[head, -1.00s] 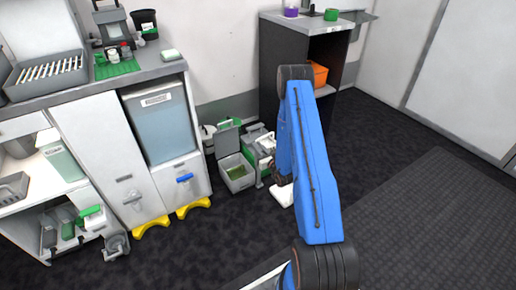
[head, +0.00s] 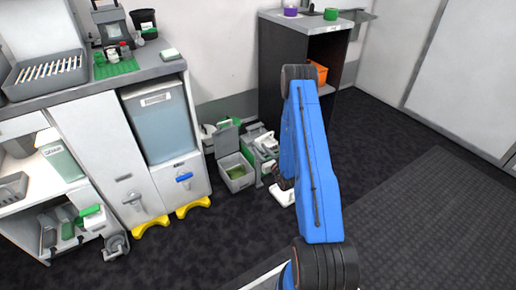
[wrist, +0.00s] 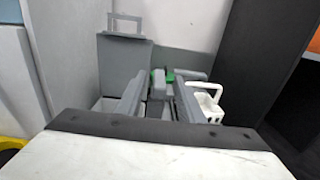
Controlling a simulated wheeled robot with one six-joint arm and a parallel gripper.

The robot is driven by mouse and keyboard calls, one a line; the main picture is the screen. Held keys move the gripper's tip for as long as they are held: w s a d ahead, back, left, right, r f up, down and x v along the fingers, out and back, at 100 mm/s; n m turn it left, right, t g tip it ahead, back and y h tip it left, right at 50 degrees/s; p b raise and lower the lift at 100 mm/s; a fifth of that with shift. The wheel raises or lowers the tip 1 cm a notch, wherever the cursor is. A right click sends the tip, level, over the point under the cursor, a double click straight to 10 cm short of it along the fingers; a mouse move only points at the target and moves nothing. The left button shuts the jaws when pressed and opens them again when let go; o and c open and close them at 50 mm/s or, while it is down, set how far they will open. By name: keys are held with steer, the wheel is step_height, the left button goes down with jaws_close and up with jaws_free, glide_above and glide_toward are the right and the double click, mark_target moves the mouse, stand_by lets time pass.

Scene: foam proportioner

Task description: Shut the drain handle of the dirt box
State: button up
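A grey box (head: 237,177) with its lid (head: 227,139) standing open and something green inside sits on the floor by the wall; I take it as the dirt box. Its lid also shows in the wrist view (wrist: 122,62), left of my fingers. I cannot make out a drain handle on it. My gripper (wrist: 158,88) is open, its two grey fingers apart and pointing towards the grey and green equipment (wrist: 160,80) right of the box. I see nothing held. In the head view my blue arm hides most of the gripper.
Grey and green equipment (head: 260,146) stands close right of the box. A dark shelf unit (head: 277,75) rises behind my arm. A white cabinet (head: 118,165) with a blue-handled tap (head: 184,178) and yellow feet (head: 193,207) is at left. The dark floor in front is clear.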

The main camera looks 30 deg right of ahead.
steer(key=s, duration=1.4)
steer(key=shift+s+d, duration=0.1)
